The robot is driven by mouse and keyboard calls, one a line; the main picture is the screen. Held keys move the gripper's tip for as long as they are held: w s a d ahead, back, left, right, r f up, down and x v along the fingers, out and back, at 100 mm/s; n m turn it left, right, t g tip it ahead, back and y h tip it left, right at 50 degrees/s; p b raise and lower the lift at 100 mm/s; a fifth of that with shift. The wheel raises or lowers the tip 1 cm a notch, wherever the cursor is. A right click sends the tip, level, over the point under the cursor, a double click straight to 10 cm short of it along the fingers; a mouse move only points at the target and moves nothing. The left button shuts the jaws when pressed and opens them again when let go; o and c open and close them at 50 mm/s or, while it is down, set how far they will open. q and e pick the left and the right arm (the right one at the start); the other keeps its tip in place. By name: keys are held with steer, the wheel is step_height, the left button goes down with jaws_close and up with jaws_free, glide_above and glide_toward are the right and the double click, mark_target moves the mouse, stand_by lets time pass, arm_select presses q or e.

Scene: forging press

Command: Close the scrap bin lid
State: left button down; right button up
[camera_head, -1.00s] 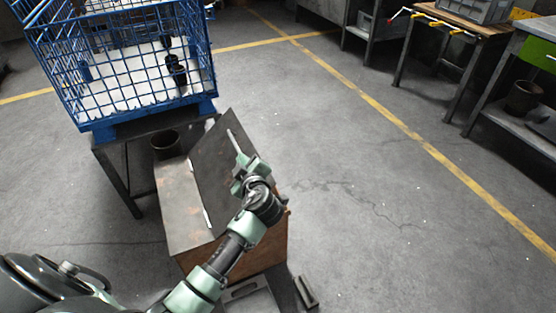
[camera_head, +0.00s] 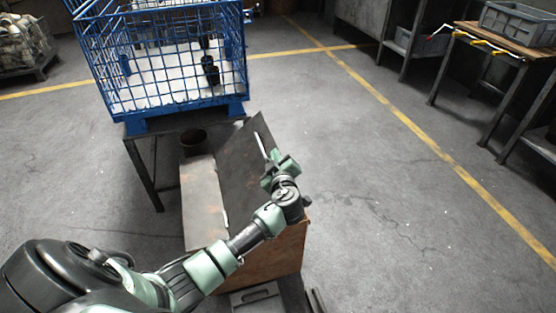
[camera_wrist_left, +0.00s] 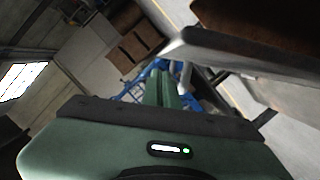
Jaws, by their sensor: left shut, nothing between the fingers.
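The scrap bin (camera_head: 272,252) is a box with a rusty brown side, standing in the lower middle of the head view. Its dark flat lid (camera_head: 236,168) is raised and tilted, with a light strip along its lower edge. My left gripper (camera_head: 268,158) is shut and empty at the right side of the lid, close to its face; I cannot tell whether they touch. In the left wrist view the green fingers (camera_wrist_left: 162,88) are together, and a grey-edged panel, perhaps the lid, crosses the upper right. My right gripper is not in view.
A blue wire cage (camera_head: 165,65) stands on a dark table behind the bin. A dark round pot (camera_head: 193,141) sits beside the lid. A workbench (camera_head: 505,45) with a grey crate is at the upper right. The floor right of the bin is clear.

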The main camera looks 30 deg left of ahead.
arm_select(q)
steer(key=shift+w+d+f, duration=0.25)
steer(key=shift+f, duration=0.2)
